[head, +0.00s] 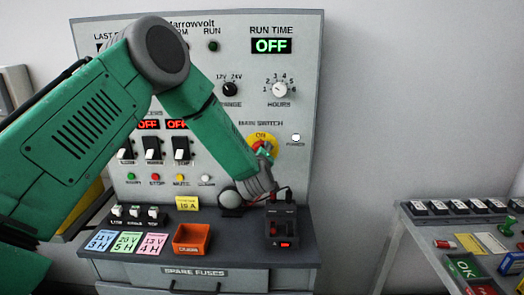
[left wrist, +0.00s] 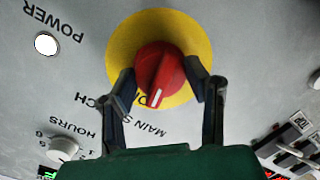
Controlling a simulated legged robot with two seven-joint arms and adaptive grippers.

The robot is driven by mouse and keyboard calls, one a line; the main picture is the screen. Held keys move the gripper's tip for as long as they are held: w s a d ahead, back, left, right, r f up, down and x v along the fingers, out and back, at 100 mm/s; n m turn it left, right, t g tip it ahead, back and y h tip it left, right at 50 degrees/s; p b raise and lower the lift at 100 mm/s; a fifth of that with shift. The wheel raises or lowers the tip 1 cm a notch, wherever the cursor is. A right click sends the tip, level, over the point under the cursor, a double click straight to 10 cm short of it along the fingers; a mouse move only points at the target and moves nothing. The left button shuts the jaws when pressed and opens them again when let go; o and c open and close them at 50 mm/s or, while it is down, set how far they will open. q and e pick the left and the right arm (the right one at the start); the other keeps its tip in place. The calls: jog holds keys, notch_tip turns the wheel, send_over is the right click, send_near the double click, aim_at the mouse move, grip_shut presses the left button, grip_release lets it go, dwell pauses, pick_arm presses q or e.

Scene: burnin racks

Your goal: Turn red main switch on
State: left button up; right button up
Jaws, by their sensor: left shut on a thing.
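The red main switch (left wrist: 160,68) is a round knob on a yellow disc (left wrist: 120,42) in the left wrist view. Its white mark points to the bottom of that picture, toward partly hidden dark lettering on the disc. In the head view the yellow disc (head: 250,138) bears "ON" at its top, under the "MAIN SWITCH" label. The red knob is mostly hidden there by my left gripper (head: 263,158). My left gripper is shut on the knob, one dark finger at each side, as the wrist view (left wrist: 162,76) shows. My right gripper is not in view.
The RUN TIME display (head: 271,46) reads OFF. A white POWER lamp (head: 296,137) sits right of the switch. Below are a black device with leads (head: 281,228) and an orange tray (head: 192,239). A side shelf (head: 425,222) holds small parts at right.

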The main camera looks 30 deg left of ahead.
pick_arm(q)
jog(key=shift+a+r+m+p, duration=0.1)
jog(key=shift+m+p, duration=0.25)
jog(key=shift+m, duration=0.75)
jog(key=o, duration=1.1)
jog(key=shift+o, duration=0.2)
jog(key=shift+a, duration=0.1)
jog(key=shift+s+d, duration=0.25)
jog(key=v, duration=1.1)
jog(key=shift+d, duration=0.2)
